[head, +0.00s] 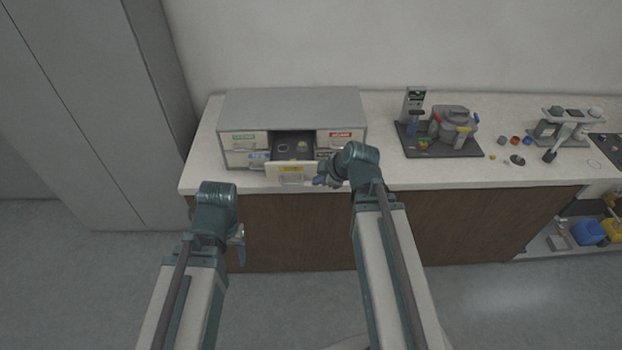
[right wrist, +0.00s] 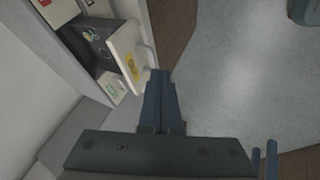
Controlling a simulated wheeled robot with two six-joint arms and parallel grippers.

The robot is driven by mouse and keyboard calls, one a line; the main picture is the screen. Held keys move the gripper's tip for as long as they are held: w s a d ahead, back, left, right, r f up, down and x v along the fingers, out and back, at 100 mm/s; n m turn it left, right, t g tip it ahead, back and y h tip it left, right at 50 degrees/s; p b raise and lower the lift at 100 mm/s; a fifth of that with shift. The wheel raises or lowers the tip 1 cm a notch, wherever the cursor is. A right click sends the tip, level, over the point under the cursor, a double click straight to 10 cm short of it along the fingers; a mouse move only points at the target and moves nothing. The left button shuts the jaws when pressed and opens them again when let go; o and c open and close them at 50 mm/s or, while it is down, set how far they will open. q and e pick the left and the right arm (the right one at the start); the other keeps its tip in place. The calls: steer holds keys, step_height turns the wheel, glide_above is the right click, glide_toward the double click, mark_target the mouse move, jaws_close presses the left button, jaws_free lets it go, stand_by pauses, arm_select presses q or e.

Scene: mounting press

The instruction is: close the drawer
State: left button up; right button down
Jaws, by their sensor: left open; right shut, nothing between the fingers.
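The open drawer (head: 290,171) has a pale front with a yellow label and a handle. It sticks out from the middle of a grey drawer cabinet (head: 290,104) on the counter, and small items lie inside it. In the right wrist view the drawer front (right wrist: 128,58) stands out from the cabinet. My right gripper (head: 325,181) is shut and empty, close to the right end of the drawer front. In the right wrist view its fingers (right wrist: 159,80) are together beside the handle; I cannot tell whether they touch it. My left gripper (head: 240,258) is open and low, in front of the counter.
The pale counter (head: 390,174) carries a dark tray (head: 436,143) with a grey machine to the right of the cabinet. Floor in front is clear.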

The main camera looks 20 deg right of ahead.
steer(key=d, duration=0.1)
steer(key=b, duration=0.8)
glide_toward(303, 176)
steer(key=x, duration=0.3)
steer(key=s+x, duration=0.1)
steer(key=x, duration=0.1)
steer(key=shift+w+a+f, duration=0.2)
steer(key=shift+a+f, duration=0.1)
steer(key=shift+f, duration=0.25)
arm_select(q)
step_height(303, 176, down, 8)
steer(key=shift+s+r, duration=0.25)
arm_select(e)
steer(key=shift+w+d, duration=0.15)
steer(key=shift+w, duration=0.3)
steer(key=w+d, duration=0.1)
steer(key=w, duration=0.4)
steer(key=w+d, duration=0.2)
steer(key=w, duration=0.3)
steer(key=w+d, duration=0.1)
steer(key=w, duration=0.5)
steer(key=shift+w+d, duration=0.1)
steer(key=shift+d, duration=0.25)
arm_select(q)
steer(key=shift+s, duration=0.1)
arm_select(e)
steer(key=shift+w+r, duration=0.1)
